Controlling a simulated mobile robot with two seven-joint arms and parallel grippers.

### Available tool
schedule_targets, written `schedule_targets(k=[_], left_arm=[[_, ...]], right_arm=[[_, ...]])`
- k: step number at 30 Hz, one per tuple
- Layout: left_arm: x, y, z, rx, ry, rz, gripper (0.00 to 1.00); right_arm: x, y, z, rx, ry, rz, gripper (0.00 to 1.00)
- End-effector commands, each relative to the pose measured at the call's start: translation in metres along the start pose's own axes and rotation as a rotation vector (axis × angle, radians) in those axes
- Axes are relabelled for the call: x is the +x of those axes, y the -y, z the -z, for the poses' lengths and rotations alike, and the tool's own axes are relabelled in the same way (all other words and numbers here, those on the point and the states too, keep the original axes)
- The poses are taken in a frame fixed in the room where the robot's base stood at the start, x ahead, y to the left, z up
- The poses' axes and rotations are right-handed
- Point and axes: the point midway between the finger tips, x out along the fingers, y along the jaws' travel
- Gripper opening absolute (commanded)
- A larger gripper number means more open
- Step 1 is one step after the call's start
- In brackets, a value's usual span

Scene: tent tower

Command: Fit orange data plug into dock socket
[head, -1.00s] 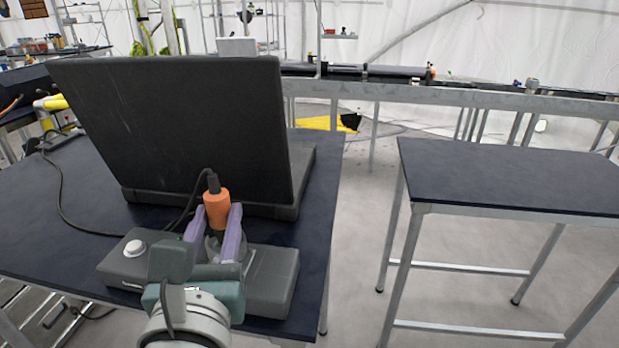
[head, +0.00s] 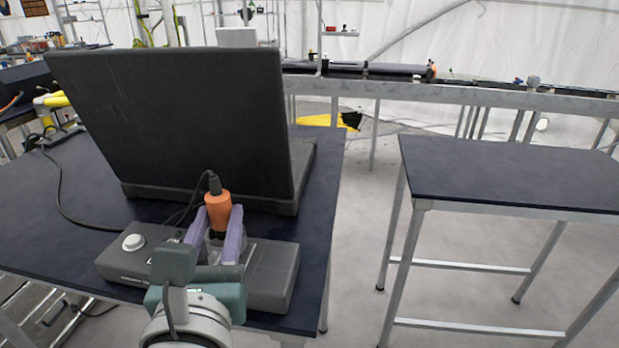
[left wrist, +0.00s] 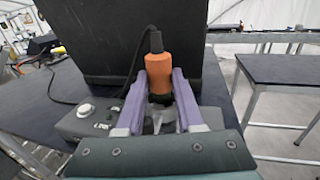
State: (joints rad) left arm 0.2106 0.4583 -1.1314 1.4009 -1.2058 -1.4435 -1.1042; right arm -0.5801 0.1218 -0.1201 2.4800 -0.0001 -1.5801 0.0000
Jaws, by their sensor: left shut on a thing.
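The orange data plug (head: 218,210) is upright between the two purple fingers of my left gripper (head: 222,234), which is shut on it. Its black cable leaves the top and runs left behind the dock. The plug also shows in the left wrist view (left wrist: 160,72), between the fingers (left wrist: 160,100). The grey dock (head: 270,275) lies on the dark table, with a white round knob at its left. A clear collar (head: 227,250) shows on the dock just below the plug. The plug's lower end is at the collar; I cannot tell how deep it sits. My right gripper is out of view.
A black laptop (head: 170,120) stands open just behind the dock, its screen back towards me. The dark table (head: 75,220) has free room at left. A second, empty table (head: 510,175) stands at the right, with open floor between.

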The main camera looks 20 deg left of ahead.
Motion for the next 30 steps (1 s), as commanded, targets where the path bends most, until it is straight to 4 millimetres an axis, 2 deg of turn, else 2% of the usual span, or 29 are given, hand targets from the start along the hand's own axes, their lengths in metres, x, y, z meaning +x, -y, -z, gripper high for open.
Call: schedule_targets(k=[4,5,13,23,26,30], left_arm=[[0.000,0.000,0.005,0.000,0.000,0.000,0.00],[0.000,0.000,0.004,0.000,0.000,0.000,0.39],[0.000,0.000,0.003,0.000,0.000,0.000,0.70],[-0.004,0.000,0.004,0.000,-0.001,0.001,0.71],[-0.018,0.000,0.005,-0.002,-0.004,0.003,0.71],[-0.047,0.000,0.006,-0.002,-0.005,0.003,0.71]], right_arm=[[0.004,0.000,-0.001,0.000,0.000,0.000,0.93],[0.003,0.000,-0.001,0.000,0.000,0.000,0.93],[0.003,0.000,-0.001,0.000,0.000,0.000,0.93],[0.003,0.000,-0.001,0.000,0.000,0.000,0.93],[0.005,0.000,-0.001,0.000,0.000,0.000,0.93],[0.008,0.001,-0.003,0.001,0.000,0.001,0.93]])
